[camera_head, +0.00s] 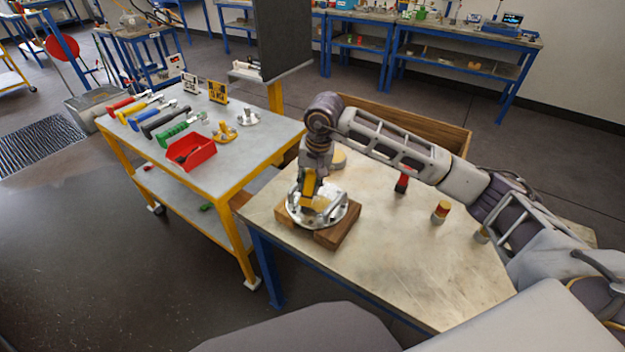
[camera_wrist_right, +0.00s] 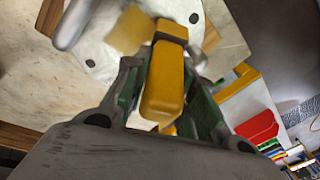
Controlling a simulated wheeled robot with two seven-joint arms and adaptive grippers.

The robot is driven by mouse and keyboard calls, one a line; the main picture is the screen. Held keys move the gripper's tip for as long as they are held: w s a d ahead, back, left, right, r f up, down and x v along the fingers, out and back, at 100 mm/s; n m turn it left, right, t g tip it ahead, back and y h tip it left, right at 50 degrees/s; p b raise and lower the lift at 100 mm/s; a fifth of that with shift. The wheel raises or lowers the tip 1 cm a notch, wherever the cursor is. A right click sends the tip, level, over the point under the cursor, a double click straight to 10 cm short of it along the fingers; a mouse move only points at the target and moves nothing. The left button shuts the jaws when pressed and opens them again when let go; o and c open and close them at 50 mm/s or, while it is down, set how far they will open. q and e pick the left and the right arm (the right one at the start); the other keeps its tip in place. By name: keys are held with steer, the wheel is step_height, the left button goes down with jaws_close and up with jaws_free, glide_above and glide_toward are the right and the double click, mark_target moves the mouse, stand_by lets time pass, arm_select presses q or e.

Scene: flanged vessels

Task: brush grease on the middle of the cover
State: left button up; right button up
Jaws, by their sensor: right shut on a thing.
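The cover (camera_head: 335,214) is a round silver flanged disc with bolt holes, resting on wooden blocks (camera_head: 340,236) on the near table. My right gripper (camera_head: 311,180) is above the cover and shut on the yellow handle of a brush (camera_wrist_right: 165,85). In the right wrist view the brush points toward the cover (camera_wrist_right: 100,50), and a blurred yellowish patch (camera_wrist_right: 130,30) shows at its far end. I cannot tell whether that patch is bristles or grease, or whether the brush touches the cover. My left gripper is not in view.
The table (camera_head: 400,270) has free room at the front and right. A red and black item (camera_head: 402,183) and a small red and yellow jar (camera_head: 440,212) stand there. A wooden box (camera_head: 420,125) is behind. A yellow cart (camera_head: 240,175) with tools and a red bin (camera_head: 190,152) stands left.

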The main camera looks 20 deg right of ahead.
stand_by(0.4)
steer(key=shift+r+p, duration=0.4)
steer(key=shift+r, duration=0.65)
steer(key=shift+r+p, duration=0.65)
steer(key=shift+r, duration=1.35)
steer(key=shift+r+p, duration=0.4)
steer(key=shift+r, duration=1.1)
